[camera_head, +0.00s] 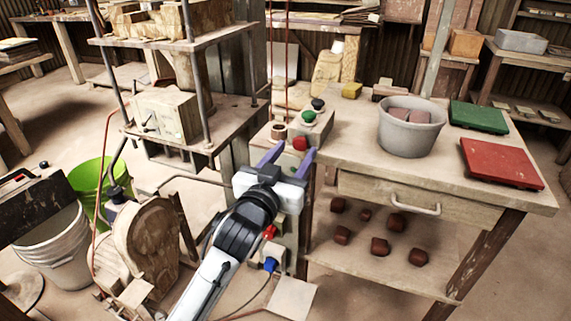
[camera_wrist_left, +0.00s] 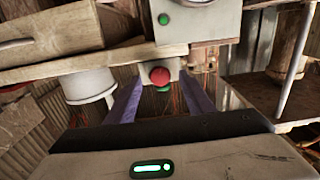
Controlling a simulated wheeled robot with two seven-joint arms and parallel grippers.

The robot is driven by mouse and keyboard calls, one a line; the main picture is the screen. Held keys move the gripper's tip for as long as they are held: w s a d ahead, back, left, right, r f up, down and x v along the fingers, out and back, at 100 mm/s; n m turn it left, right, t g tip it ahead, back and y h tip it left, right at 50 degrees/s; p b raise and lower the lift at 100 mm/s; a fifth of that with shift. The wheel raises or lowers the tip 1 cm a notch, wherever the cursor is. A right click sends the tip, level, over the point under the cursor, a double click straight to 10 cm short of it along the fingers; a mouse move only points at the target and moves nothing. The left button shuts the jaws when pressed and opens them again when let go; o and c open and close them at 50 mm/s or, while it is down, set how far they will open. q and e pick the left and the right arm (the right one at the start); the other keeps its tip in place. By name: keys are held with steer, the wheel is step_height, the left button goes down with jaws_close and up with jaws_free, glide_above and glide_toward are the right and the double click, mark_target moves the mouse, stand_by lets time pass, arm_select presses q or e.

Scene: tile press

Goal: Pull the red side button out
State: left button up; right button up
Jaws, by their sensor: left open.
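The red side button (camera_head: 300,143) is a round red knob at the left end of the workbench, below a control box (camera_head: 313,128) with a green button (camera_head: 308,116) and a black knob (camera_head: 318,104) on it. In the left wrist view the red button (camera_wrist_left: 159,76) sits near the middle, between my two purple fingers. My left gripper (camera_head: 296,150) is open, with one finger on each side of the button. A gap shows between each finger and the button; how deep the fingers reach is unclear. My right gripper is out of view.
The workbench (camera_head: 353,145) carries a grey bucket (camera_head: 411,138), a green tray (camera_head: 478,117) and a red tray (camera_head: 500,162). A drawer (camera_head: 385,196) is below. The wooden press stand (camera_head: 228,112) with metal rods is close on the left.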

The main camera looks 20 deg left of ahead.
arm_select(q)
steer(key=s+a, duration=0.1)
steer(key=s, duration=0.8)
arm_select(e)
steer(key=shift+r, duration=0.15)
arm_select(q)
steer(key=s+f+g+p, duration=0.6)
steer(key=s+f+g, duration=0.3)
steer(key=s+f, duration=1.5)
step_height(320, 180, down, 4)
steer(key=shift+a+f+m, duration=0.1)
steer(key=shift+a+m, duration=0.3)
steer(key=shift+a, duration=0.05)
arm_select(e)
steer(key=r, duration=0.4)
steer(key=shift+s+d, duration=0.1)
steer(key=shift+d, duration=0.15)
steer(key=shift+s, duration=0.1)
